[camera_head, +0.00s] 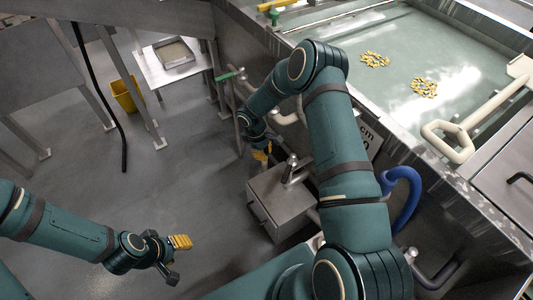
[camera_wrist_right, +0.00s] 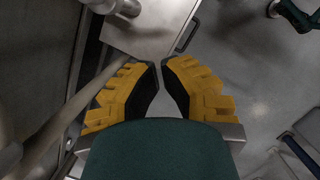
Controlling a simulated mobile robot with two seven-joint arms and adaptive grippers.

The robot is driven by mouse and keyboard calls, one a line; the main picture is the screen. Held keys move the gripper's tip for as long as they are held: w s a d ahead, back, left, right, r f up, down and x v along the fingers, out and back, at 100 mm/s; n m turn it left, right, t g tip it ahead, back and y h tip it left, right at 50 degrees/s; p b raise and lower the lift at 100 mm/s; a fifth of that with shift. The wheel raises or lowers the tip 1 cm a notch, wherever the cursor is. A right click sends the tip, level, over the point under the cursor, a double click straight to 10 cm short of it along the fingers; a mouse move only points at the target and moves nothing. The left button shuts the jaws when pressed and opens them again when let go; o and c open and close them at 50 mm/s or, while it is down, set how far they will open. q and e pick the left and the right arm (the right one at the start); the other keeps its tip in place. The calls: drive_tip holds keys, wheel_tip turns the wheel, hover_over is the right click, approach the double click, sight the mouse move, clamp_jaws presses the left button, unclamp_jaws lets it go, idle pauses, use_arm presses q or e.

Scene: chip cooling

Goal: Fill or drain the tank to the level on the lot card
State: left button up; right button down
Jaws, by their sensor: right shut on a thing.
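The tank (camera_head: 395,103) is at the upper right in the head view, holding pale water with two clumps of yellow chips (camera_head: 424,87). A green valve handle (camera_head: 226,76) is on a pipe at the tank's left end. My right gripper (camera_head: 261,153) points down beside the tank front, also seen in the right wrist view (camera_wrist_right: 160,72). Its yellow fingers are close together; what they hold cannot be made out. My left gripper (camera_head: 180,260) is open and empty above the floor.
A metal box (camera_head: 265,200) with a lever stands below the tank. A blue hose (camera_head: 407,185) curves beside it. A beige paddle (camera_head: 447,140) lies across the tank's right edge. A yellow bucket (camera_head: 127,96) and a tray (camera_head: 174,53) on a white table are at the back left.

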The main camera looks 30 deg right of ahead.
sight(287, 174)
drive_tip(key=s+d+f, duration=0.3)
drive_tip(key=s+f, duration=0.1)
drive_tip(key=f, duration=0.2)
drive_tip(key=shift+d+f+b, duration=0.3)
drive_tip(key=shift+b, duration=0.05)
drive_tip(key=shift+s, duration=0.15)
drive_tip(key=shift+s+d+n, duration=0.4)
drive_tip(key=shift+s+n, duration=0.1)
drive_tip(key=shift+s, duration=0.05)
